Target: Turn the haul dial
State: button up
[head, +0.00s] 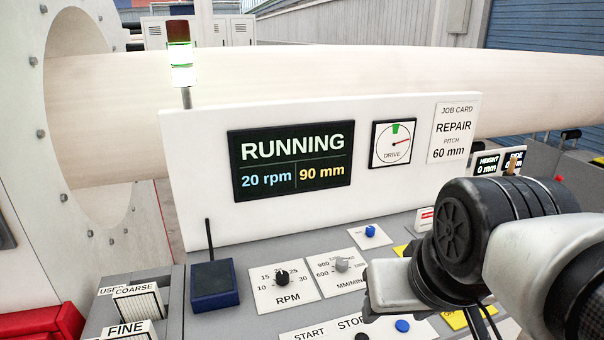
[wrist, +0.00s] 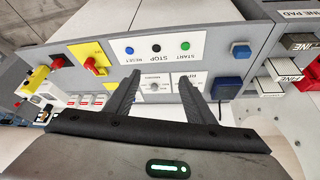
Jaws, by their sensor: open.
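The likely haul dial is the grey knob (head: 341,264) on a white plate marked MM/MIN, with 600 and 900 readable; its exact setting is unclear. It shows in the wrist view as a small knob (wrist: 154,87) between my fingers. My gripper (wrist: 159,78) is open and empty, its fingers reaching over the panel; I cannot tell any contact. In the head view my arm hides the fingertips. The black RPM knob (head: 282,278) sits left of the grey one, near 20. The display (head: 291,162) reads RUNNING, 20 rpm, 90 mm. The job card (head: 453,133) reads REPAIR, pitch 60 mm.
A blue box with an antenna (head: 214,284) stands left of the dials. START, STOP and RESET buttons (wrist: 157,48) lie close to the fingers. A blue button (head: 370,231) is behind the grey knob. The DRIVE gauge (head: 394,142) has a red needle pointing right.

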jog(key=w+r+m+g, duration=0.1)
jog(key=w+r+m, duration=0.3)
jog(key=w, duration=0.6)
jog(key=m+g, duration=0.5)
jog(key=m, duration=0.3)
send_over(342, 261)
notch_tip(342, 261, down, 13)
notch_tip(342, 261, down, 17)
jog(key=shift+r+b, duration=0.1)
jog(key=shift+b, duration=0.4)
jog(key=c, duration=1.1)
jog(key=shift+o, duration=0.2)
